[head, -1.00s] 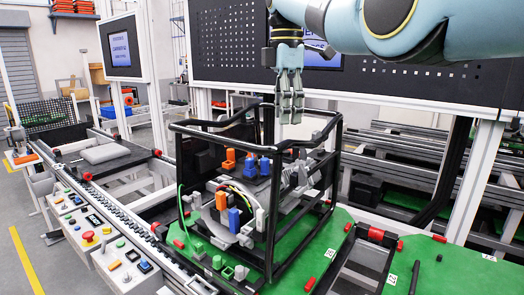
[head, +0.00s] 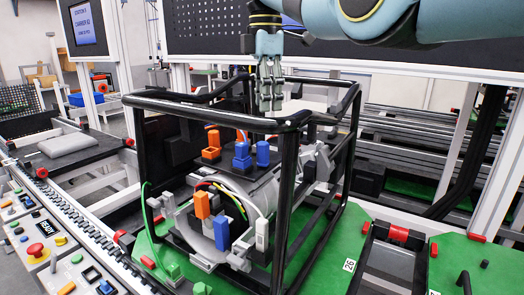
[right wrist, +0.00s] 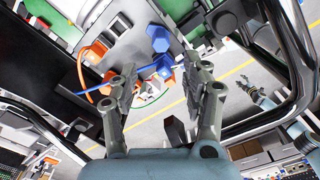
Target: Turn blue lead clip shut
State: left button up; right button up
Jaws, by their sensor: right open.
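Two blue clips stand on the dark top plate of the grey unit inside the black frame: a left one (head: 242,158) and a right one (head: 263,153). A blue piece (head: 221,233) is also on the unit's front. In the right wrist view, a blue clip (right wrist: 163,67) with a blue lead lies just beyond the fingers, below another blue part (right wrist: 158,39). Which one is the lead clip's lever, I cannot tell. My right gripper (head: 271,105) is open and empty, pointing down above the unit. My left gripper (right wrist: 258,98) appears small in the right wrist view, its jaws unclear.
Black frame bars (head: 290,190) surround the unit, close to my right gripper. Orange clips (head: 211,147) stand beside the blue ones. The green pallet (head: 345,265) lies beneath. A button panel (head: 45,245) and a conveyor chain (head: 75,220) run along the left.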

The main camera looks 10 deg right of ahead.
aim_at(265, 142)
jog(key=shift+w+f, duration=0.15)
jog(key=shift+f, duration=0.3)
notch_tip(265, 142, down, 8)
jog(key=shift+f+p, duration=0.25)
jog(key=shift+p, duration=0.45)
jog(key=shift+s+f, duration=0.2)
jog(key=shift+f, duration=0.45)
grip_shut()
